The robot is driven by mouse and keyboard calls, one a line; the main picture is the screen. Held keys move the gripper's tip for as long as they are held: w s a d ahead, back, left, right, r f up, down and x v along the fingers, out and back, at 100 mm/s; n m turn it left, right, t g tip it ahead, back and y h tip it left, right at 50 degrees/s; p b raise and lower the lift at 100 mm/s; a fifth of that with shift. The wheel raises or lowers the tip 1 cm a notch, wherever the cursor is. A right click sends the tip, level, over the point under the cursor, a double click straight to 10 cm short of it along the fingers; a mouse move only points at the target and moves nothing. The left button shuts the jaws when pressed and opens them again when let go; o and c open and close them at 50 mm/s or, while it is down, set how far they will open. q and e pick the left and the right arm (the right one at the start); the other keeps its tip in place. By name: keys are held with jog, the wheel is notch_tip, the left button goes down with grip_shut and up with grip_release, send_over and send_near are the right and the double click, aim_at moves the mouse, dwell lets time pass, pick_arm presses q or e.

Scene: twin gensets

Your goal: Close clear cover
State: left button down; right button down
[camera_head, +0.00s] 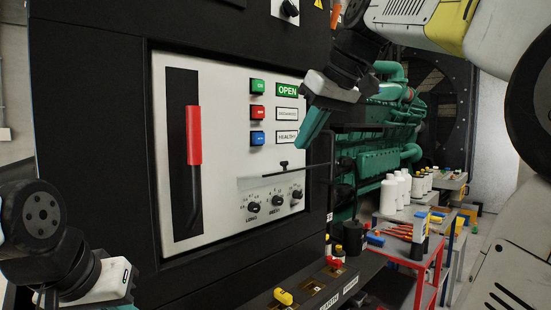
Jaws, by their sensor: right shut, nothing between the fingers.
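The clear cover (262,182) is on the white panel (225,85), just above a row of dark knobs (275,201). It shows as a thin translucent strip, seen nearly edge-on and apparently raised, leaving the knobs uncovered. A small dark handle (284,166) stands at its edge. My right gripper (313,125) has teal fingertips, is shut and empty, and hangs above and right of the cover, apart from it. My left gripper (100,282) is at the lower left, far from the cover; its fingertips are not clearly visible.
A red lever (194,135) sits in a dark slot left of the green, red and blue buttons (257,113). A ledge with yellow and red switches (283,297) is below. A red cart (408,262) with bottles and tools stands right, before a green engine (385,160).

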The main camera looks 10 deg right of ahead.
notch_tip(320, 180, up, 7)
jog(key=w+d+n, duration=0.1)
jog(key=n, duration=0.1)
jog(key=s+d+f+x, duration=0.1)
jog(key=x, duration=1.2)
jog(key=shift+s+f, duration=0.2)
jog(key=shift+s, duration=0.15)
jog(key=shift+s+d+f, duration=0.1)
jog(key=shift+d, duration=0.05)
